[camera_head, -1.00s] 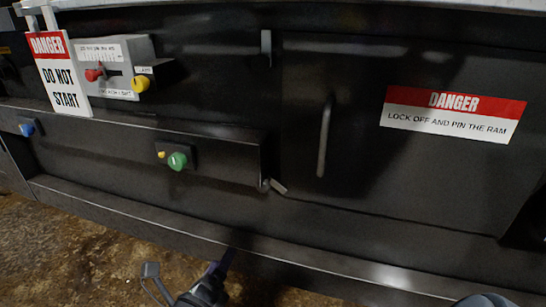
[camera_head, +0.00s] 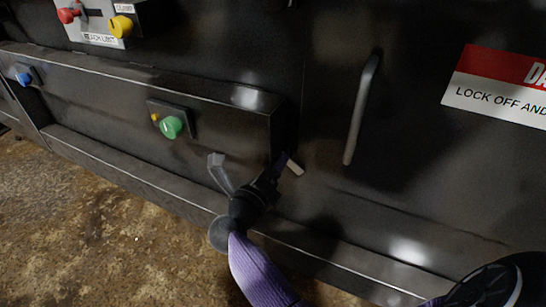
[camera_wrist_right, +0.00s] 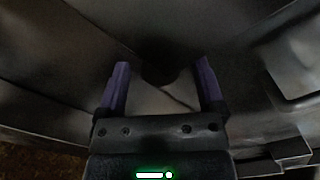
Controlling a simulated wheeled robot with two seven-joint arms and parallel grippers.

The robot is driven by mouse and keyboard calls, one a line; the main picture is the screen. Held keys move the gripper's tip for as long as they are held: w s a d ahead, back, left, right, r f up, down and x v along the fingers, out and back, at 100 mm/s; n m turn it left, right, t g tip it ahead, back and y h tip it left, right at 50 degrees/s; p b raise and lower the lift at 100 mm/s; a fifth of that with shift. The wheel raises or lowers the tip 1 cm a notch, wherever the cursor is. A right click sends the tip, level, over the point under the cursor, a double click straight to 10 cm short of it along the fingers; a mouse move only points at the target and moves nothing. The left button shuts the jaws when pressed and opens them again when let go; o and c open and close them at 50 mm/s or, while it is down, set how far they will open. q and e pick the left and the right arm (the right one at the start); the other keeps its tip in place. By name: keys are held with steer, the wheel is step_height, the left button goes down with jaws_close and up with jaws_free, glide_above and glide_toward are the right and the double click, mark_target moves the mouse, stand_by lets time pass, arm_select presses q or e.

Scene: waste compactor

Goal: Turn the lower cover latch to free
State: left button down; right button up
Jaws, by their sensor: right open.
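The lower cover latch (camera_head: 295,168) is a small light grey lever at the lower left corner of the cover panel (camera_head: 400,150). It sits tilted, its visible end pointing down and right. Contact cannot be told. In the right wrist view the two purple fingers of my right gripper (camera_wrist_right: 163,78) are apart, with dark metal in front of them. The latch cannot be made out clearly there. My left gripper is not in view.
A long vertical handle (camera_head: 361,110) stands on the cover right of the latch. A ledge box (camera_head: 225,115) with a green button (camera_head: 171,127) juts out to the left. A red and white danger sign (camera_head: 500,95) is at the right. Rusty floor lies below.

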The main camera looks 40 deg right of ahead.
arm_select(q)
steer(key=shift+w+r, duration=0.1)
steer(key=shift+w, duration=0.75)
arm_select(e)
steer(key=shift+w+d, duration=0.25)
steer(key=shift+d, duration=0.4)
jaws_close()
steer(key=shift+m, duration=0.3)
steer(key=m+b, duration=0.2)
steer(key=m, duration=0.2)
steer(key=shift+f+m, duration=0.1)
steer(key=shift+m, duration=0.3)
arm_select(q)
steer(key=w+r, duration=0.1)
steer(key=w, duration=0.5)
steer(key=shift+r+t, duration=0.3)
arm_select(e)
jaws_free()
steer(key=shift+a, duration=0.15)
